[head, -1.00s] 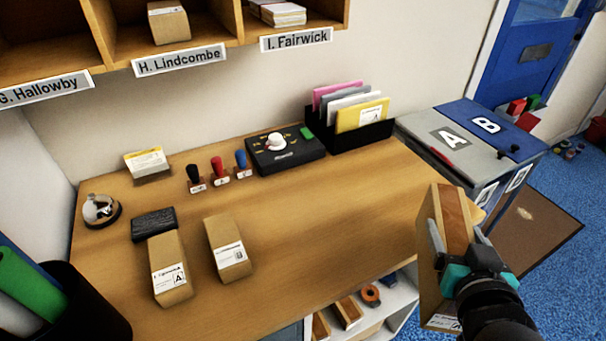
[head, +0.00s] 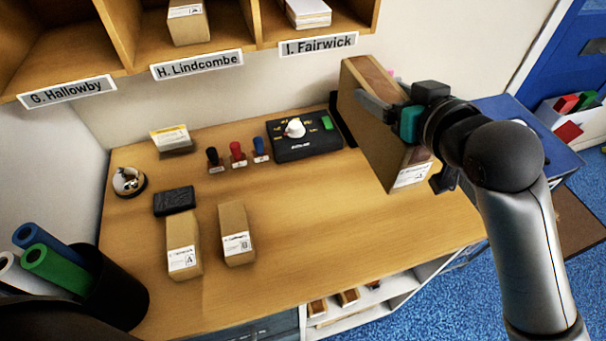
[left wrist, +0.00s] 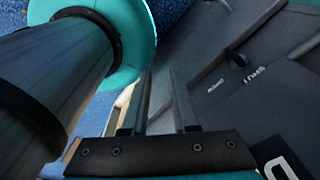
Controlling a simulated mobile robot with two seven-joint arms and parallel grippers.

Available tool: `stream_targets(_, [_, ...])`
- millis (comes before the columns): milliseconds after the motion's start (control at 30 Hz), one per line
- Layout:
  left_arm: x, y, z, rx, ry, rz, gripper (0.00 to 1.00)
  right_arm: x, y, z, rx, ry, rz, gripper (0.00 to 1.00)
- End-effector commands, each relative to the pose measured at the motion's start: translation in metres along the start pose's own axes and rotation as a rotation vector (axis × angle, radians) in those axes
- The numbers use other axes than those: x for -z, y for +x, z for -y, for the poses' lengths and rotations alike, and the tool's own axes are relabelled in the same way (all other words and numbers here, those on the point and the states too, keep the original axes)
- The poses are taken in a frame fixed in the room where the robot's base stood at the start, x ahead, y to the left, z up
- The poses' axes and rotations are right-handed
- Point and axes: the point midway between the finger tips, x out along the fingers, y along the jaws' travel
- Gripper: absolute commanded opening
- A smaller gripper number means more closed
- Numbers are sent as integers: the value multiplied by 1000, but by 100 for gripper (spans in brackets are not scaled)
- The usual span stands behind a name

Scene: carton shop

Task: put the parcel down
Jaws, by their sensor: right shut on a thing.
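A brown cardboard parcel (head: 378,145) with a white label is held in my right gripper (head: 378,92), whose fingers are shut on its upper part. It hangs tilted over the right part of the wooden desk (head: 310,225) and hides most of the black file holder behind it. I cannot tell a clear contact between parcel and desk. Two other parcels, one on the left (head: 183,240) and one on the right (head: 235,228), lie on the desk. My left gripper (left wrist: 160,105) has its fingers apart with nothing between them, in the left wrist view.
A black device (head: 305,145) with a white knob, several stamps (head: 237,155), a black pad (head: 174,200) and a bell (head: 129,181) stand on the desk. Labelled pigeonholes (head: 205,62) hang above. The desk's front middle and right are clear.

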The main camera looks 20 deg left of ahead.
Motion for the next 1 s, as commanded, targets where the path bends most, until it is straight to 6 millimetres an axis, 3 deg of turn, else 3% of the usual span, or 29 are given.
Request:
stream_targets(167, [0, 3, 0, 0, 0, 0, 27, -8, 3, 0, 2, 0, -3, 0])
stream_targets(700, [0, 31, 1, 1, 0, -3, 27, -126, 46, 0, 1, 0, -4, 0])
stream_targets(1000, [0, 36, 0, 1, 0, -4, 27, -150, 55, 0, 1, 0, -8, 0])
